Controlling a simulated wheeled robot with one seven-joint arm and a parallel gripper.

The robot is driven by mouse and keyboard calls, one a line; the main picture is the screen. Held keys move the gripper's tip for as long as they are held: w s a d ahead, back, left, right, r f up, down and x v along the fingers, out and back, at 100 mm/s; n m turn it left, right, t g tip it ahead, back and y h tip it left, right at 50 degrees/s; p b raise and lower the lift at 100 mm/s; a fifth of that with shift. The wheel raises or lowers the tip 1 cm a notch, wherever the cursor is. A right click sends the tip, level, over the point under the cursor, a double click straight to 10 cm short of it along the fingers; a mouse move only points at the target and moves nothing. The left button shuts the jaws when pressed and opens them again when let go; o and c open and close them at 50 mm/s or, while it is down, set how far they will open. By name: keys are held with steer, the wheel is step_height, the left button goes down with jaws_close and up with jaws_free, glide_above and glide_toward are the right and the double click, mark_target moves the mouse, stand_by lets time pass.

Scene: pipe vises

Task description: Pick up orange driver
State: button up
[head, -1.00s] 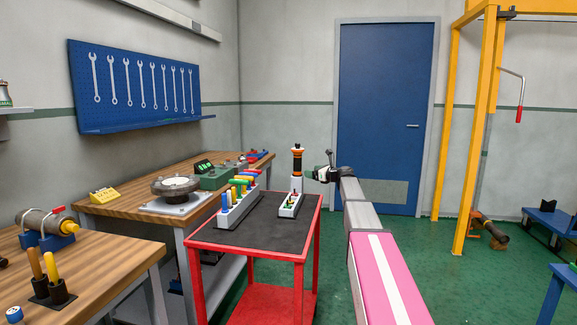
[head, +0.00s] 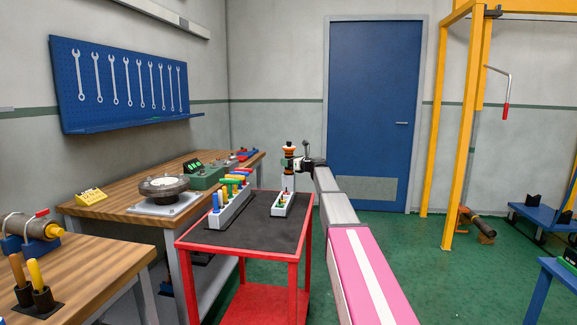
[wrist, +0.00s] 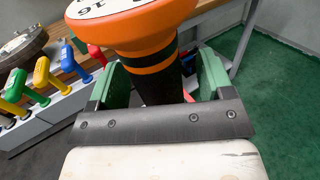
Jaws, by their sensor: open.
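The orange driver (head: 287,149), orange with black bands and a pale top marked with a number, stands upright above the white block (head: 279,208) on the red cart. It also fills the upper middle of the wrist view (wrist: 135,32). My gripper (head: 291,164) is level with it at its right side. In the wrist view my gripper's green fingers (wrist: 158,80) are apart, one on each side of the driver's black lower part. Whether either finger touches it I cannot tell. The driver's lower end is hidden behind my gripper in the wrist view.
A longer white rack (head: 231,209) with several coloured handles stands to the left on the red cart (head: 262,235). The wooden workbench (head: 130,205) with a round dark-rimmed device (head: 164,187) is behind it. The cart's front top is clear.

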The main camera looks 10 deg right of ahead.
steer(key=shift+x, duration=1.15)
steer(key=c, duration=1.3)
steer(key=shift+r, duration=0.1)
